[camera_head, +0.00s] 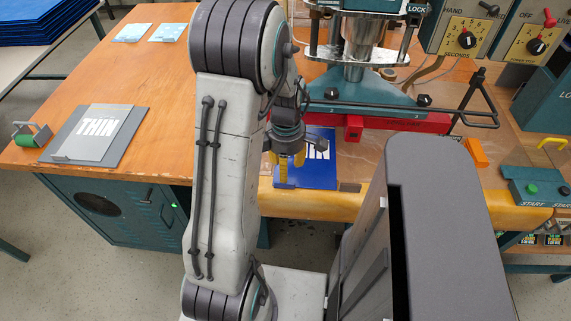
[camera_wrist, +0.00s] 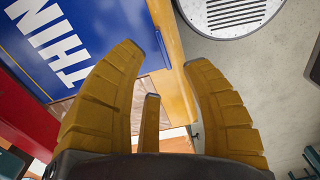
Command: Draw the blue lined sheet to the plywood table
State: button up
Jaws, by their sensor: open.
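A blue sheet (camera_head: 325,170) with white lettering lies flat at the front of the press, near the bench edge. My gripper (camera_head: 290,161) hangs over its left side in the head view and hides part of it. In the wrist view the sheet (camera_wrist: 105,20) fills the upper left, with white letters reading THIN and a thin pale line along its border. A small blue tab on the sheet's edge shows just beyond the fingertips. The orange-brown wooden tabletop (camera_head: 160,75) spreads to the left.
A START button box (camera_head: 540,186) is at right. The tabletop's middle left is clear.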

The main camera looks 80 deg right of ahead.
jog(key=shift+n, duration=0.3)
jog(key=shift+f, duration=3.7)
jog(key=shift+c, duration=0.3)
grip_shut()
